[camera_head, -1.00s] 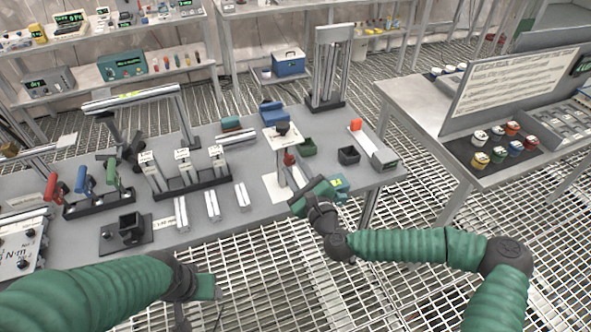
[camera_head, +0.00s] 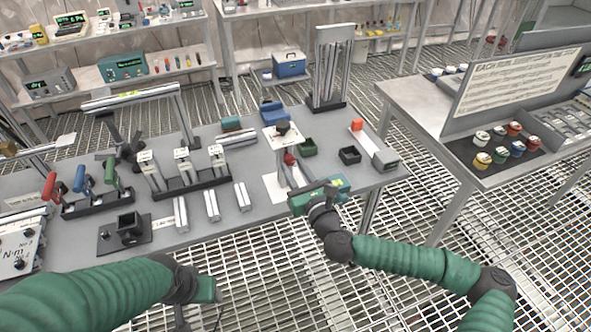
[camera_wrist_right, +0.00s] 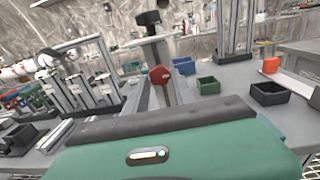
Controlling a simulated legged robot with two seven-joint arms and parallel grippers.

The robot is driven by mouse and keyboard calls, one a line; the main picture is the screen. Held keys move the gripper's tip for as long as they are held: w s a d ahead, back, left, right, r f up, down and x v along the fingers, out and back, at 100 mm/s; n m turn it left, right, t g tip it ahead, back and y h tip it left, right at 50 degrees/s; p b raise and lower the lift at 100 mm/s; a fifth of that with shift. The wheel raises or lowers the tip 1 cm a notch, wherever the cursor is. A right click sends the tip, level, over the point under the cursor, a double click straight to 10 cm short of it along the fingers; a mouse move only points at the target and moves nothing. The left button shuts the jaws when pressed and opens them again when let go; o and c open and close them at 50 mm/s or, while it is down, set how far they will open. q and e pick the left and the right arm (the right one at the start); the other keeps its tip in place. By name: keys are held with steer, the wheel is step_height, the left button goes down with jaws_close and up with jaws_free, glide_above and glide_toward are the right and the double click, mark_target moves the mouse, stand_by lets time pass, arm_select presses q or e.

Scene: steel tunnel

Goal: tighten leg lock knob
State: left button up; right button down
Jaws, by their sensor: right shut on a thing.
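A stand with a light square top and a dark round piece (camera_head: 283,128) on it rises at the right part of the bench. A red knob (camera_head: 289,159) sits on its post; it also shows beyond my gripper in the right wrist view (camera_wrist_right: 160,75). My right gripper (camera_head: 306,189) is at the post, just below and in front of the red knob. Its jaws are shut at the lower leg, on what appears to be the leg lock knob, hidden by the green gripper body. My left gripper (camera_head: 208,290) hangs in front of the bench; its fingers are unclear.
Green (camera_head: 308,148) and black (camera_head: 349,155) bins stand right of the post. A rail with a red block (camera_head: 357,125) lies farther right. Three short metal profiles (camera_head: 211,206) lie left of the stand. Three clamp posts (camera_head: 183,165) stand behind them. The grated floor in front is clear.

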steer(key=shift+f, duration=0.35)
steer(key=c, duration=1.5)
jaws_free()
steer(key=o, duration=0.5)
steer(key=shift+w+a, duration=0.1)
steer(key=shift+w, duration=0.1)
steer(key=shift+c, duration=0.2)
steer(key=shift+r, duration=0.1)
steer(key=shift+s, duration=0.1)
steer(key=shift+s+r, duration=0.1)
steer(key=shift+s, duration=0.05)
steer(key=p+v, duration=0.8)
steer(key=v, duration=0.8)
steer(key=shift+s+p, duration=0.15)
steer(key=shift+p, duration=0.2)
